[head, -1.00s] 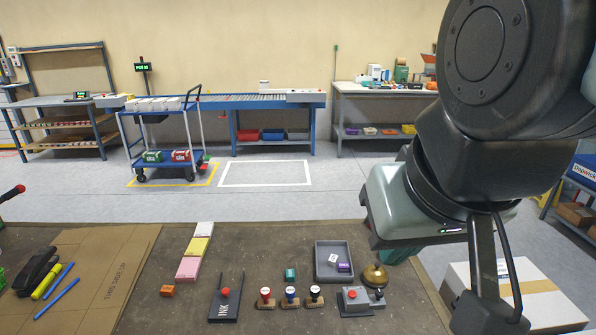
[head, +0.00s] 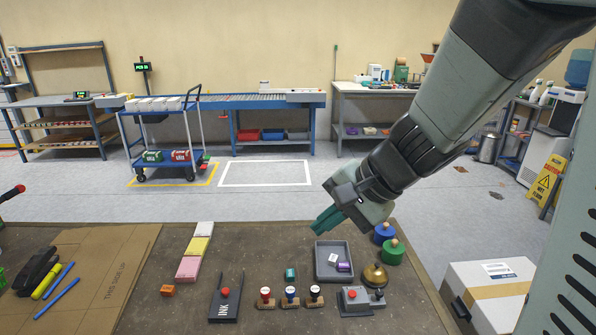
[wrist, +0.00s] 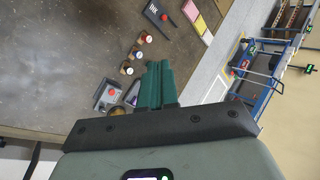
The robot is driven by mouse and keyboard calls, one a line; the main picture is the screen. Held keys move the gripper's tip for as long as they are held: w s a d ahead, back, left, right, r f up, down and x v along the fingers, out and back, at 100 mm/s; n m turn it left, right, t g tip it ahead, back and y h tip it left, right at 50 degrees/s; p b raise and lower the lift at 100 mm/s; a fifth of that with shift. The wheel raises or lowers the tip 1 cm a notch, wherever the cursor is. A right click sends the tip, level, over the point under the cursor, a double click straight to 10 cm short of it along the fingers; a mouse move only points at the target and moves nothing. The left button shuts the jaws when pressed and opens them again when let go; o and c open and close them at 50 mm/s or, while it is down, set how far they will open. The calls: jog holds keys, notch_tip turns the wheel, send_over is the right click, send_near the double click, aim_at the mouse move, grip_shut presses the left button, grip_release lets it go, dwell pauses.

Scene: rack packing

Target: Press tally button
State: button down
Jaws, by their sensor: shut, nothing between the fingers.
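The tally button appears to be the red button (head: 352,294) on a small grey box (head: 357,303) at the front right of the bench. A small dark knob sits at the box's right side. The red button also shows in the wrist view (wrist: 111,88), left of my fingers. My gripper (head: 322,222) is shut and empty, with teal fingers together. It hangs in the air near the bench's far edge, beyond the grey tray and well apart from the button.
A brass bell (head: 374,275) stands close behind the grey box. A grey tray (head: 320,275) holds small blocks. Several stamps (head: 290,297) and a black ink pad (head: 225,306) lie left. Blue (head: 383,233) and green (head: 392,252) knobbed weights stand at the right edge.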

jog(key=w+d+f+m+t, duration=0.2)
jog(key=w+d+f+m, duration=0.25)
jog(key=w+f, duration=0.3)
jog(key=m+t, duration=0.2)
jog(key=m, duration=0.5)
send_over(355, 296)
notch_tip(355, 296, down, 11)
jog(key=shift+f+h, duration=0.2)
jog(key=shift+h, duration=0.2)
jog(key=shift+f+g, duration=0.1)
jog(key=shift+g, duration=0.2)
jog(key=shift+f, duration=4.3)
jog(key=shift+f, duration=0.4)
jog(key=shift+f, duration=0.5)
jog(key=shift+r, duration=0.9)
